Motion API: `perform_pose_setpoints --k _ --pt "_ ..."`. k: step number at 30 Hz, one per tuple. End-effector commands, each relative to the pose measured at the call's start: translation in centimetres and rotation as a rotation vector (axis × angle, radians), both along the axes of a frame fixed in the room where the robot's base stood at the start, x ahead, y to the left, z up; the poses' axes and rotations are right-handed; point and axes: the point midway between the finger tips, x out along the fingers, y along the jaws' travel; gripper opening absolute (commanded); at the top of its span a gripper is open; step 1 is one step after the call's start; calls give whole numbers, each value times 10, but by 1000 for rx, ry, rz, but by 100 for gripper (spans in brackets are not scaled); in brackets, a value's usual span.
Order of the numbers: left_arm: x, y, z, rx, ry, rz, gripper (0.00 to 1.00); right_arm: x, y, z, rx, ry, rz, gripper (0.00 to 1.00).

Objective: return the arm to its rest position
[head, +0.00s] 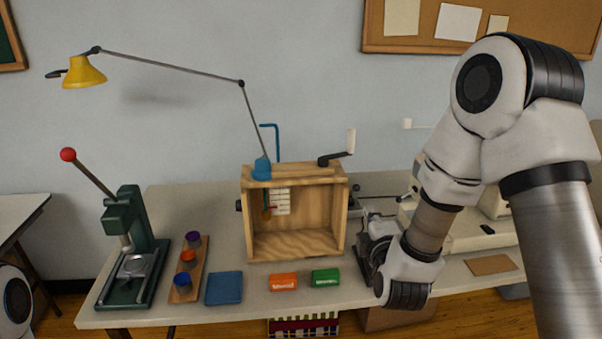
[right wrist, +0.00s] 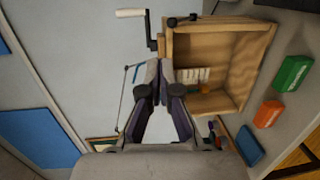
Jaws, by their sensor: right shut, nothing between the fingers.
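My right arm comes in from the right of the head view, raised at the shoulder and bent down at the elbow. Its gripper (head: 368,250) is in front of the table, just right of the wooden box (head: 247,222), partly hidden by my own wrist. In the right wrist view the right gripper's fingers (right wrist: 157,80) are shut with nothing between them, and the box (right wrist: 222,28) with its crank lies behind and right of them. The gripper appears apart from the box. My left gripper is not in view.
The table (head: 215,317) holds a green lever press (head: 138,245), a wooden strip (head: 203,258) with coloured pots, a blue tray (head: 224,288), an orange block (head: 283,282) and a green block (head: 326,278). A cream machine (head: 465,232) stands behind my right forearm. A yellow lamp (head: 85,72) reaches over the left.

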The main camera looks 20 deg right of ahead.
Motion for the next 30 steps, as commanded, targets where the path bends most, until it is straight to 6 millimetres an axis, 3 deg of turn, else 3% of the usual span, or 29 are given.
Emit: perform_pose_setpoints --k 2,5,8,11,15,17,19,21,24,27,30 --pt "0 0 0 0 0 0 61 0 0 -1 1 2 0 0" --pt "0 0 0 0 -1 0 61 -2 0 -21 -2 41 1 0" --pt "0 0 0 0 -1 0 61 -14 6 -74 -15 152 15 0" --pt "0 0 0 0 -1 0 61 -42 19 -153 -17 335 58 0" --pt "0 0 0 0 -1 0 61 -109 45 -259 220 608 58 0" --pt "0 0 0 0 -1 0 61 -146 56 -297 379 724 1 0" --pt "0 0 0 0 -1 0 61 -197 70 -335 595 857 -127 0" --pt "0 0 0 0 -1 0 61 -243 82 -357 817 953 -326 0" --pt "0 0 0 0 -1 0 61 -276 91 -363 1064 975 -629 0" --pt "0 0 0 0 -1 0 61 -296 95 -365 1212 942 -876 0" --pt "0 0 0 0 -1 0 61 -302 95 -365 1281 895 -1006 0"
